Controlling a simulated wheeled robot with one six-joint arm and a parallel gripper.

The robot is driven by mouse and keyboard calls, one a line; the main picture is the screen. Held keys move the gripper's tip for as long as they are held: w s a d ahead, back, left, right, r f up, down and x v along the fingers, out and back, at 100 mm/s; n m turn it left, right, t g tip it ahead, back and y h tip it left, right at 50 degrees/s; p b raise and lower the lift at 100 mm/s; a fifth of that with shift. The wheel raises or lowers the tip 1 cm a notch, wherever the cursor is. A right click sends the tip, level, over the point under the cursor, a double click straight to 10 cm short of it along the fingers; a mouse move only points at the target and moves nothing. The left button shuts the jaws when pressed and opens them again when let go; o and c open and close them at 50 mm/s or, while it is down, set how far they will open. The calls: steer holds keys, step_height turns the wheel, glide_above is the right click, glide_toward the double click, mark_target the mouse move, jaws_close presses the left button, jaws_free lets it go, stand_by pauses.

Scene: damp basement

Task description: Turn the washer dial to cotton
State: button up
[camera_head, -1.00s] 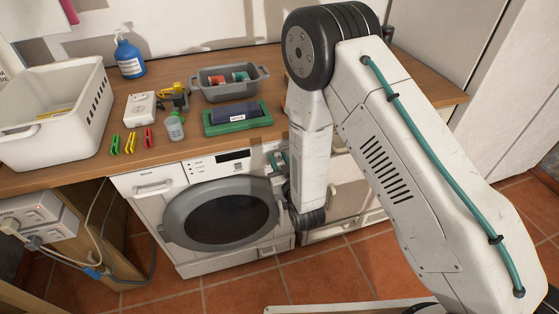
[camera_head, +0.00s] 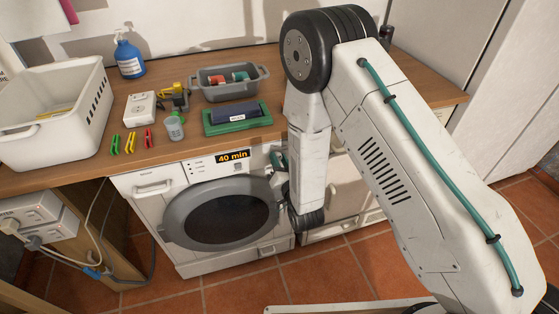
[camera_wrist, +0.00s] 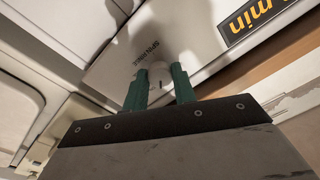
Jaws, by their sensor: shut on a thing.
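The white washer (camera_head: 160,210) stands under the wooden counter, with its round grey door (camera_head: 176,222) closed. Its display (camera_head: 233,156) is lit and reads "40 min"; part of it also shows in the wrist view (camera_wrist: 255,18). In the wrist view the pale round dial (camera_wrist: 185,88) sits between the two teal fingers of my gripper (camera_wrist: 162,84), which is shut on it. In the head view my arm and gripper hide the dial.
The counter (camera_head: 60,178) overhangs the washer's top edge. On it stand a white basket (camera_head: 85,125), a blue bottle (camera_head: 128,58), a grey bin (camera_head: 225,92) and a green tray (camera_head: 262,118). Floor in front is open.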

stand_by(0.3)
steer(key=o, duration=1)
steer(key=shift+s, duration=0.1)
steer(key=v, duration=0.7)
steer(key=shift+s, duration=0.3)
steer(key=shift+d, duration=0.15)
steer(key=shift+f, duration=0.1)
